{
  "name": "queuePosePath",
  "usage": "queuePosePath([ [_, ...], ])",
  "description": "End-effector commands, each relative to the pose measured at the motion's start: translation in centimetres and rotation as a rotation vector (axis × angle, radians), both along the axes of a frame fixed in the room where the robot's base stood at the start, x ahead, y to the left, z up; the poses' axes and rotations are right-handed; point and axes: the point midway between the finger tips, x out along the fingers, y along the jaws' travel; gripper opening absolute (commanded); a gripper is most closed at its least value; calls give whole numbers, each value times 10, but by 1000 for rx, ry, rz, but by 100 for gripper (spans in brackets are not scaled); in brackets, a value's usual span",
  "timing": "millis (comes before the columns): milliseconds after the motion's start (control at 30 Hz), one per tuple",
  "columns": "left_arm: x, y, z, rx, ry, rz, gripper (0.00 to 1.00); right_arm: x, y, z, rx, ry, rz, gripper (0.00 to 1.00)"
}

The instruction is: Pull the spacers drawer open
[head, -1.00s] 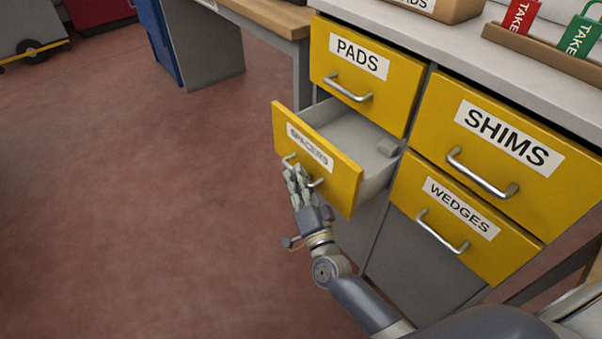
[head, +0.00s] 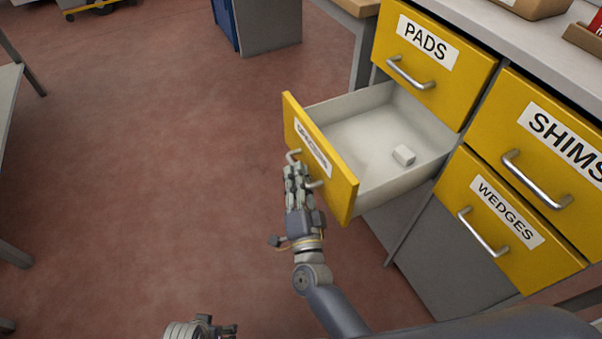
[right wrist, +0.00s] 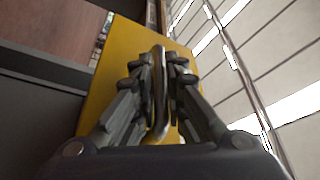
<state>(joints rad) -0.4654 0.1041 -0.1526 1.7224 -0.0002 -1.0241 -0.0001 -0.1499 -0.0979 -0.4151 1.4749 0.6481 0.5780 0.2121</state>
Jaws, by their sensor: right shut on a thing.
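The yellow spacers drawer (head: 335,178) stands pulled well out of the cabinet, its label facing left and partly foreshortened. My right gripper (head: 297,176) is shut on the drawer's metal handle (head: 294,155). In the right wrist view, the handle (right wrist: 160,95) runs between the two fingers (right wrist: 160,75), with the yellow front behind it. At the bottom edge of the head view, part of my left gripper (head: 205,329) shows; its fingers are too cut off to read.
The pads drawer (head: 430,55), shims drawer (head: 550,150) and wedges drawer (head: 505,220) are closed. A grey worktop (head: 500,30) runs above them. The red floor left of the open drawer is clear. A table edge (head: 12,100) stands at far left.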

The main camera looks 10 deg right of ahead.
Motion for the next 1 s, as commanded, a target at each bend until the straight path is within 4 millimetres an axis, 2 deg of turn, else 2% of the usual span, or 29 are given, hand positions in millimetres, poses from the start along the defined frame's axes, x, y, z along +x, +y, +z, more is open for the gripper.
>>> queuePosePath([
  [167,0,0,0,0,-1,0,71,0,-1,-1,-3,2,-2,0],
  [200,0,0,0,0,-1,0,71,0,-1,-1,-3,2,-2,13],
  [233,0,0,0,0,-1,0,71,0,-1,-1,-3,2,-2,20],
  [633,-2,-1,-1,-1,6,1,71,-4,-1,-2,0,2,0,20],
  [767,-2,0,-1,0,5,1,71,-20,0,-6,0,4,1,20],
  [1000,-1,0,0,-1,3,1,71,-70,-1,-17,-2,5,1,20],
])
